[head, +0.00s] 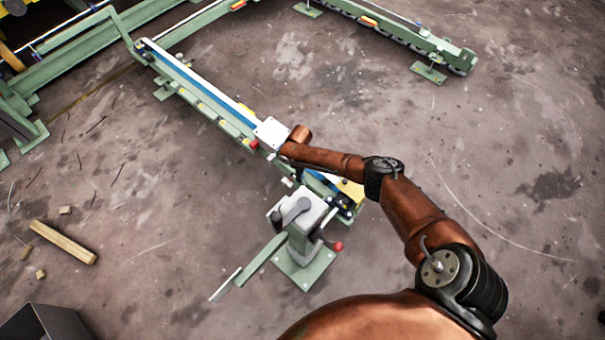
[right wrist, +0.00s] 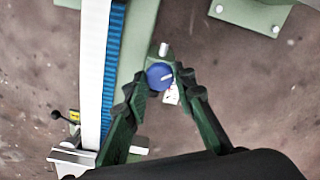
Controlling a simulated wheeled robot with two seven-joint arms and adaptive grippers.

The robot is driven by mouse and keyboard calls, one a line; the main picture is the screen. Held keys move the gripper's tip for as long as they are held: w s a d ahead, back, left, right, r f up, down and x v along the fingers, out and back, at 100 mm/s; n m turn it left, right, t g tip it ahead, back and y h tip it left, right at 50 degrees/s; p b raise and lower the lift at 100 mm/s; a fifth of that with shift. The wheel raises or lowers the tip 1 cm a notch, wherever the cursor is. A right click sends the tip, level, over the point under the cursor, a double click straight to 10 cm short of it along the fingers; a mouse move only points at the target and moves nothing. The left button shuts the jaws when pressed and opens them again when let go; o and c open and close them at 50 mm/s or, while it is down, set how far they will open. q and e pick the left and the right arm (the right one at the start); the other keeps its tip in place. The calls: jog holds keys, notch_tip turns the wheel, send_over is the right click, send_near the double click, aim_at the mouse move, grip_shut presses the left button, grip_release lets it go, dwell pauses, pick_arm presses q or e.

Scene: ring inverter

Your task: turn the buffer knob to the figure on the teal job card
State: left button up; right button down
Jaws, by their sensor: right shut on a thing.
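The blue knob (right wrist: 159,76) is round with a short white line on its top, pointing up and to the right in the right wrist view. My right gripper (right wrist: 163,79) is shut on it, one finger on each side. A small white label (right wrist: 171,96) shows just below the knob, partly hidden by the right finger; its marks are too small to read. In the head view my right arm reaches over the conveyor, and the knob and fingertips cannot be made out there. I cannot make out a teal job card in either view. My left gripper is not in view.
The green conveyor (head: 203,106) with a blue-and-white belt runs diagonally under my right arm. A grey-topped green post (head: 300,237) stands at its near end. A wooden beam (head: 63,242) and small wood scraps lie on the floor at left. Floor on the right is open.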

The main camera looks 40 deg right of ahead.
jog(key=m, duration=0.2)
jog(key=shift+a+r+m+p, duration=0.1)
jog(key=shift+m+p, duration=0.3)
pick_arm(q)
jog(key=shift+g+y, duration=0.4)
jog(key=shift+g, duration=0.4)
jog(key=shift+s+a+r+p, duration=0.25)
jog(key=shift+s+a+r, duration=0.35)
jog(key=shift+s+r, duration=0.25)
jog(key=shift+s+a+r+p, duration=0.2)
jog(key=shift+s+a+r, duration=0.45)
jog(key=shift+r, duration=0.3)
pick_arm(e)
jog(key=shift+w+m, duration=0.1)
jog(key=shift+m, duration=1.9)
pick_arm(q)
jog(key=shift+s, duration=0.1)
pick_arm(e)
jog(key=c, duration=1.6)
grip_release()
notch_tip(320, 180, up, 12)
